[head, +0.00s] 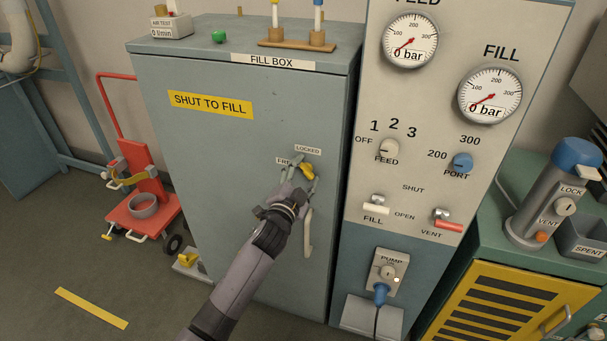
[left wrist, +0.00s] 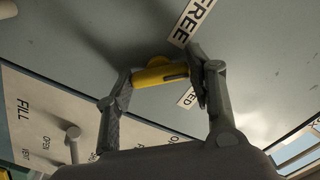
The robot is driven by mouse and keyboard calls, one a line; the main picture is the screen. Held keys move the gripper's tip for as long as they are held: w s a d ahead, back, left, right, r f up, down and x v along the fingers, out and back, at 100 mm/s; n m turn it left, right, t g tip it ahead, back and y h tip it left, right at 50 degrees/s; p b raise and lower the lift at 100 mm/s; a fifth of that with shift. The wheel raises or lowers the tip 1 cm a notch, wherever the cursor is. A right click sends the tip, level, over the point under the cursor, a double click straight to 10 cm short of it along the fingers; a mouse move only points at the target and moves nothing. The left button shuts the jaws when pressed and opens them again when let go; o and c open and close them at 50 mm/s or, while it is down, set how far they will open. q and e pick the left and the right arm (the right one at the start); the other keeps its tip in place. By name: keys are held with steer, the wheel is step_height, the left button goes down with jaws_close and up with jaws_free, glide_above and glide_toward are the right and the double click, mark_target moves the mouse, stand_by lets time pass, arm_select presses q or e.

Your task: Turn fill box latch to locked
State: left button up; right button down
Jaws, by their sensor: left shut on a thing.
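The fill box (head: 180,130) is a tall grey-blue cabinet with its door shut. Its latch is a small yellow handle (head: 307,171) on the right part of the door, below a LOCKED label (head: 308,150) and beside a partly hidden FREE label (head: 283,161). My left gripper (head: 299,180) is at the latch, with a finger on each side of it. In the left wrist view the yellow latch (left wrist: 160,73) sits between the fingers, which close on it; the FREE label (left wrist: 193,20) is close above. My right gripper is not in view.
A pale door handle (head: 308,235) hangs just below the latch. The gauge panel (head: 440,150) with knobs and levers stands close to the right. A red cart (head: 140,210) stands left of the box. The floor at the lower left is clear.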

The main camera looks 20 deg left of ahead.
arm_select(q)
steer(key=m, duration=0.4)
steer(key=shift+m+p, duration=0.45)
steer(key=shift+m, duration=1.45)
steer(key=o, duration=1.2)
steer(key=shift+c, duration=0.2)
steer(key=s, duration=1.2)
steer(key=shift+a, duration=0.2)
